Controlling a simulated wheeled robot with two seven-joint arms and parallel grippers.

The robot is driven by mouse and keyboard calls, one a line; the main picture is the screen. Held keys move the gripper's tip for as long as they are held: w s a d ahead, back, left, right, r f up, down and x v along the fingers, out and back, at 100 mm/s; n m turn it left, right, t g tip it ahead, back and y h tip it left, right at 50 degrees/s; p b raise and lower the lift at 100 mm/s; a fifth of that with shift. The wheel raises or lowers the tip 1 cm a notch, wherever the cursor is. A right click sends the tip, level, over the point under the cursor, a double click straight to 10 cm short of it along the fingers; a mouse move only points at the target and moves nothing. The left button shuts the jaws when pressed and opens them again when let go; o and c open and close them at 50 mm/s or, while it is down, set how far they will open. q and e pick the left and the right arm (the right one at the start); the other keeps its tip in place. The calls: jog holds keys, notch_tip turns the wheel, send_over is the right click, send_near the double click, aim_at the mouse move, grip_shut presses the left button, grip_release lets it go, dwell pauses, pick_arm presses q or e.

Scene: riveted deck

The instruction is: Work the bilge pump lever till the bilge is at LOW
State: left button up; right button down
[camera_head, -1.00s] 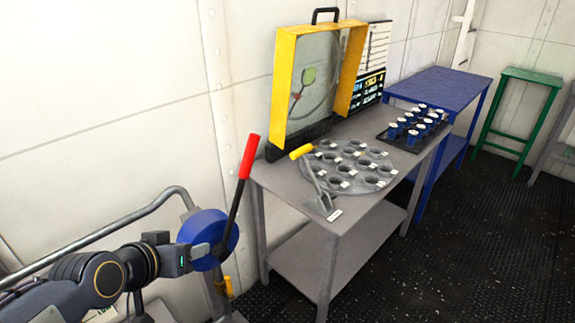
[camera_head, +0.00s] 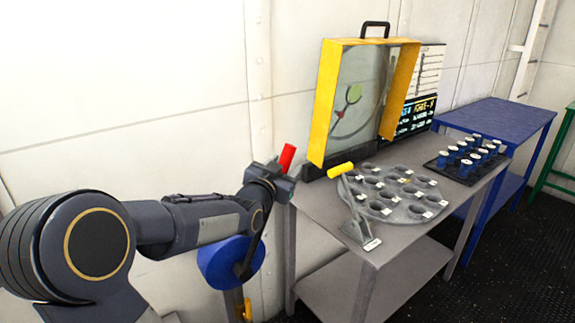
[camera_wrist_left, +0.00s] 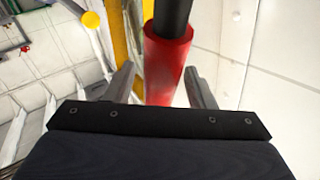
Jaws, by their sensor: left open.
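The pump lever has a red grip (camera_head: 287,157) on a dark shaft, which rises from a round blue housing (camera_head: 231,262). My left gripper (camera_head: 273,177) is at the grip in the head view, hiding part of the lever below it. In the left wrist view the red grip (camera_wrist_left: 167,60) runs between the two spread fingers of my left gripper (camera_wrist_left: 160,72), with its black shaft beyond. The gripper is open around the grip; whether a finger touches it I cannot tell. No bilge level reading shows. My right gripper is not in view.
A grey table (camera_head: 318,278) right of the lever holds a holed round plate (camera_head: 390,207), a yellow-handled small lever (camera_head: 341,169), a yellow-framed case (camera_head: 330,105) and a tray of blue cups (camera_head: 440,168). A blue table (camera_head: 500,118) stands beyond. The wall is close behind.

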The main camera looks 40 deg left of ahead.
pick_arm(q)
jog(key=shift+w+a, duration=0.2)
jog(key=shift+w, duration=0.4)
grip_shut()
